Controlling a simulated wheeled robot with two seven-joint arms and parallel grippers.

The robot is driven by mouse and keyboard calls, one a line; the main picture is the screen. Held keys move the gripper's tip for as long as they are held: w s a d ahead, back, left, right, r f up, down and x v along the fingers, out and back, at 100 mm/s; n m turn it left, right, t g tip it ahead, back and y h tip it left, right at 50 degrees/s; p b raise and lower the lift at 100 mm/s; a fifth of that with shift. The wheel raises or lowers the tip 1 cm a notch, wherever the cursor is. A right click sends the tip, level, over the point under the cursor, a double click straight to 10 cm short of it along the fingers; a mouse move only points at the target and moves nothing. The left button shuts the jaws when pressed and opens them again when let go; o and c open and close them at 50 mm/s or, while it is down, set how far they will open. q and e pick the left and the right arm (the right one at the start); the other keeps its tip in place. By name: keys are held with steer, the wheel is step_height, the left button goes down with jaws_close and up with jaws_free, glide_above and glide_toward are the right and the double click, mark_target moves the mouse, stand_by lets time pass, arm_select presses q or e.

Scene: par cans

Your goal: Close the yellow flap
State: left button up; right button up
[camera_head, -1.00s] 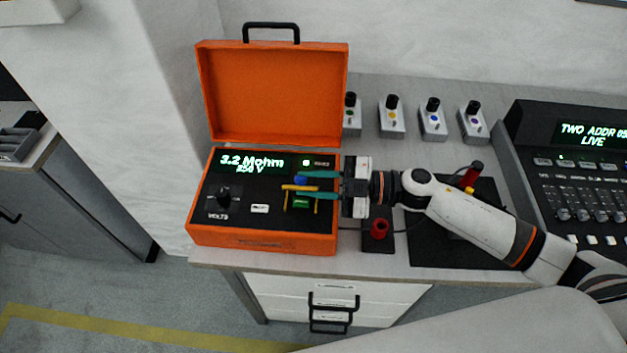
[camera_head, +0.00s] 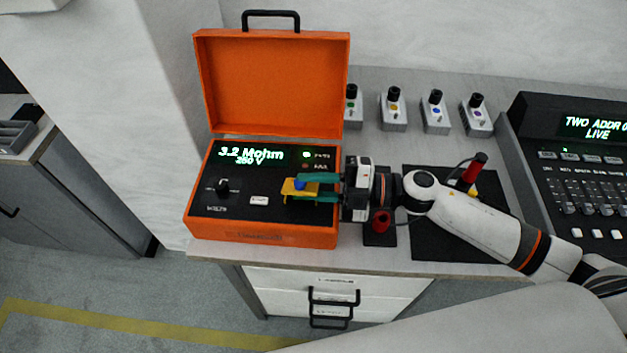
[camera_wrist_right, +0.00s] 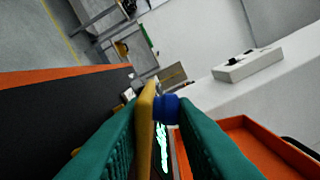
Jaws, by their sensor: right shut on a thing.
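The yellow flap (camera_head: 291,192) is on the black panel of the open orange case (camera_head: 262,230). It shows as a tilted plate with a blue knob (camera_head: 299,184) on it. My right gripper (camera_head: 303,188) reaches in from the right with teal fingers and is shut on the blue knob. In the right wrist view the flap (camera_wrist_right: 146,125) is seen nearly edge-on, with the knob (camera_wrist_right: 166,108) between the fingertips. The green button under the flap is hidden now. I cannot tell whether the flap touches the panel. My left gripper is not in view.
The case's lid (camera_head: 275,85) stands open behind the panel. A black dial (camera_head: 223,187) and a white button (camera_head: 259,201) are to the left. A red knob (camera_head: 380,222) is below my right wrist. Several small switch boxes (camera_head: 393,110) stand behind; a console (camera_head: 580,165) is at right.

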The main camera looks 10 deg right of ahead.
steer(key=shift+s+f+n+b, duration=0.15)
steer(key=shift+n+b, duration=0.3)
steer(key=shift+n, duration=0.65)
steer(key=o, duration=0.8)
steer(key=shift+s+f, duration=0.1)
steer(key=shift+s+a+f, duration=0.1)
steer(key=shift+f, duration=0.15)
steer(key=shift+r, duration=0.1)
